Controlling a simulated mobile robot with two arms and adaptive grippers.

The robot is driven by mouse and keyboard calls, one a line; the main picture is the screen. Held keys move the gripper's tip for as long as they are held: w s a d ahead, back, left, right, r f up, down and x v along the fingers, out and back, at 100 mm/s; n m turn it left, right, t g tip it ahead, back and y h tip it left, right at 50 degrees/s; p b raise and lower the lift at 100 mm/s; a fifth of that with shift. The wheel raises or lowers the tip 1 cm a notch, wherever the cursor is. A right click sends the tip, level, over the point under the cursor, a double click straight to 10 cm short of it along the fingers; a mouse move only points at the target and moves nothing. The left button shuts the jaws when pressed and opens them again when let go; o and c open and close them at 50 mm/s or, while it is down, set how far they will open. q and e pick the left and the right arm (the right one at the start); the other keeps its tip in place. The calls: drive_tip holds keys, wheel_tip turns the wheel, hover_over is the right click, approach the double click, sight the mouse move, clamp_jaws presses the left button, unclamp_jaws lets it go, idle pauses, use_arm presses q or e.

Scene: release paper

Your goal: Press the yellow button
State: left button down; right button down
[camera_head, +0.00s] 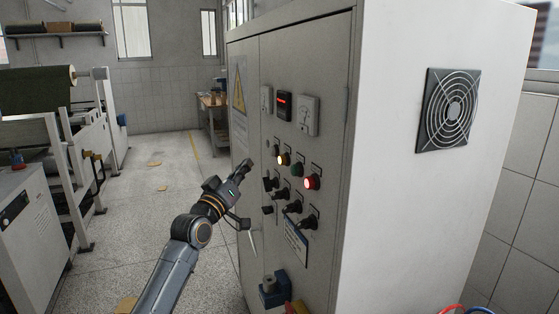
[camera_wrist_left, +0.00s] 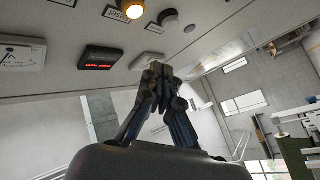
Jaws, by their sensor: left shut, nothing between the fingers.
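The yellow button (camera_head: 283,159) glows on the front panel of a grey control cabinet (camera_head: 335,95), in the upper row of buttons. In the left wrist view the lit yellow button (camera_wrist_left: 133,9) is at the top edge, partly cut off. My left gripper (camera_head: 246,165) is shut and empty, to the left of the button in the head view and apart from it. In the left wrist view my gripper's fingers (camera_wrist_left: 156,72) are together, below the button in the picture. My right gripper is not in view.
A lit red button (camera_head: 312,182), a green button (camera_head: 296,170) and several black rotary switches (camera_head: 309,222) sit close by. Above are a red display (camera_head: 284,105) and a meter (camera_head: 308,115). A blue box (camera_head: 272,291) juts out low on the cabinet. The floor to the left is mostly clear.

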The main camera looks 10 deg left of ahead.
use_arm(q)
drive_tip(key=w+d, duration=0.3)
drive_tip(key=d, duration=0.2)
drive_tip(key=shift+w, duration=0.2)
drive_tip(key=shift+d, duration=0.15)
idle(1.2)
drive_tip(key=shift+w+d, duration=0.2)
drive_tip(key=shift+d, duration=0.05)
drive_tip(key=shift+w+d, duration=0.25)
drive_tip(key=shift+d, duration=0.15)
idle(0.9)
drive_tip(key=shift+a, duration=0.1)
drive_tip(key=shift+s+a, duration=0.45)
drive_tip(key=shift+a, duration=0.2)
drive_tip(key=s+a, duration=0.2)
drive_tip(key=a, duration=0.2)
drive_tip(key=shift+s+a+p, duration=0.1)
drive_tip(key=shift+s+p, duration=0.2)
drive_tip(key=shift+s, duration=0.1)
